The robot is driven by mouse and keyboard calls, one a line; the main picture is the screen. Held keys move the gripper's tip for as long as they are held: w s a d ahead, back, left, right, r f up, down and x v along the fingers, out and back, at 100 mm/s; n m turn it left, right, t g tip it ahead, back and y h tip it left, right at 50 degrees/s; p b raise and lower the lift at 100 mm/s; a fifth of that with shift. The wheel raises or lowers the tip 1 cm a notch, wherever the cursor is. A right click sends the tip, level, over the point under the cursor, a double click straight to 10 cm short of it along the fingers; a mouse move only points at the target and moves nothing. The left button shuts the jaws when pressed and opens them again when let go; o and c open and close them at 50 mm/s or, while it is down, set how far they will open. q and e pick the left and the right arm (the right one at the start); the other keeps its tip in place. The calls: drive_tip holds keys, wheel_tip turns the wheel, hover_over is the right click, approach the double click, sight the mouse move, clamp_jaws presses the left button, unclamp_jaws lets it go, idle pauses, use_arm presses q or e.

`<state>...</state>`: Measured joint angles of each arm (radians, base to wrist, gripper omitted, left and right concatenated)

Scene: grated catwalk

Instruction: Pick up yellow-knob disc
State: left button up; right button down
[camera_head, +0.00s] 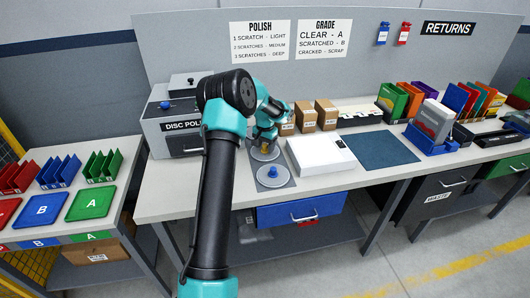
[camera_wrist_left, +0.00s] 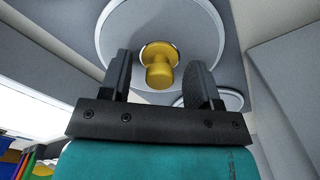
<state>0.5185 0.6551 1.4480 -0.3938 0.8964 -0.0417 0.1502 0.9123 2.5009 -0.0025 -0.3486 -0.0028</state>
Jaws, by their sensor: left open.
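The yellow-knob disc (camera_head: 258,156) is a grey round disc on the bench, with my left gripper (camera_head: 265,135) just above it, pointing down. In the left wrist view, its yellow knob (camera_wrist_left: 160,72) shows between the two open fingers of the left gripper (camera_wrist_left: 158,72); I see a gap on each side of it. Whether the fingertips are level with the knob, I cannot tell. A blue-knob disc (camera_head: 272,173) lies nearer the front edge of the bench. My right gripper is not in view.
A white box (camera_head: 320,154) lies right of the discs. The DISC POLISH machine (camera_head: 178,125) stands to the left. Small cardboard boxes (camera_head: 305,114) stand behind. A dark blue mat (camera_head: 388,149) further right is bare.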

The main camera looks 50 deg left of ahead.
sight(265, 145)
use_arm(q)
drive_tip(key=shift+c, duration=0.2)
drive_tip(key=c, duration=1)
drive_tip(key=shift+r, duration=0.1)
wheel_tip(265, 145, up, 10)
drive_tip(key=shift+f, duration=0.1)
idle(0.3)
